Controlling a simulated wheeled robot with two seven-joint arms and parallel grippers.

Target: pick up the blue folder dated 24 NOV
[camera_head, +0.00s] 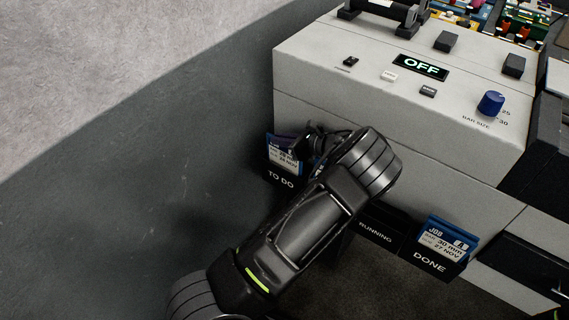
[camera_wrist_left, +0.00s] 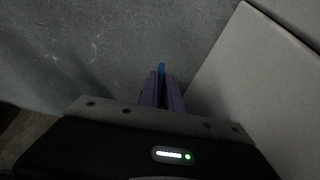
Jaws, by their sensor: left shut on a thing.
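The blue folder (camera_head: 283,158) with a white label reading 24 NOV stands in the black TO DO holder (camera_head: 281,180) on the front of the machine. My left gripper (camera_head: 300,146) is at the folder's upper edge, partly hidden behind my own wrist. In the left wrist view, the purple fingers (camera_wrist_left: 162,92) are shut on a thin blue edge, which is the folder (camera_wrist_left: 162,70). My right gripper is not in view.
To the right are the black RUNNING holder (camera_head: 376,232) and the DONE holder (camera_head: 430,262) with a blue folder dated 27 NOV (camera_head: 446,240). The machine panel (camera_head: 340,75) above carries an OFF display (camera_head: 421,67) and a blue knob (camera_head: 491,103). Floor at left is clear.

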